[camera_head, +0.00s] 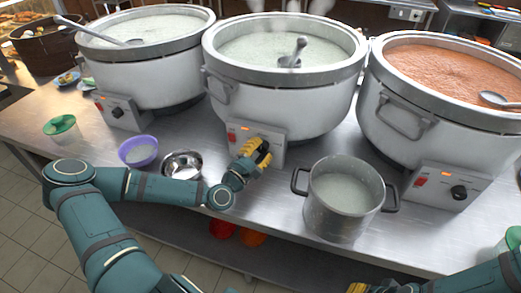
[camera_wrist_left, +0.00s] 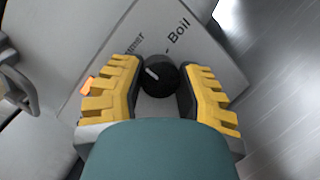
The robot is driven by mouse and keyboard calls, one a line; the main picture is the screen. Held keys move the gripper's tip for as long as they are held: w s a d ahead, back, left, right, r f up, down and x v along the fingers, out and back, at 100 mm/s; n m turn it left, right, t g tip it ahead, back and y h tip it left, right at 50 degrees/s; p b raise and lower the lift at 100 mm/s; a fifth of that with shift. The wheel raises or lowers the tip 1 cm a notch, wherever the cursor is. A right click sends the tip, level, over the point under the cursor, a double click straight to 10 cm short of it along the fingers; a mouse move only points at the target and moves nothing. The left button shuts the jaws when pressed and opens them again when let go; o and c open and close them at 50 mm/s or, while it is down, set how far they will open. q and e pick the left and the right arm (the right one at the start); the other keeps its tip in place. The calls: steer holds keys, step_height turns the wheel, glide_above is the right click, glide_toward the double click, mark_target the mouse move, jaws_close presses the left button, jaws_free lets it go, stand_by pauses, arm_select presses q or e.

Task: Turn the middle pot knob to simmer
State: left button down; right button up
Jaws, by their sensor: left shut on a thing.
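The middle pot (camera_head: 285,95) is a large white pot with a steel rim, holding pale congee and a ladle. Its control box (camera_head: 274,150) is on the front. My left gripper (camera_head: 262,153) is at that box. In the left wrist view, the yellow fingers (camera_wrist_left: 160,88) are closed on either side of the black knob (camera_wrist_left: 162,80). The knob's white mark points up and left; the labels read "Boil" and a partly hidden "...mmer". Only yellow parts of my right gripper (camera_head: 373,288) show at the bottom edge, so its state is unclear.
A small steel pot (camera_head: 341,225) stands right of my left gripper. A metal bowl (camera_head: 182,165) and a purple bowl (camera_head: 138,152) are at the left. The left pot (camera_head: 150,85) and the right pot of red congee (camera_head: 395,105) flank the middle one.

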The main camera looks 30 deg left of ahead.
arm_select(q)
steer(key=shift+r, duration=0.15)
steer(key=c, duration=0.5)
jaws_free()
steer(key=shift+w+d, duration=0.1)
steer(key=shift+c, duration=0.2)
steer(key=shift+s+f, duration=0.2)
steer(key=shift+s, duration=0.3)
steer(key=s, duration=0.3)
steer(key=s+f, duration=0.1)
steer(key=s, duration=0.3)
steer(key=s+a, duration=0.1)
steer(key=s, duration=0.3)
steer(key=shift+f, duration=0.25)
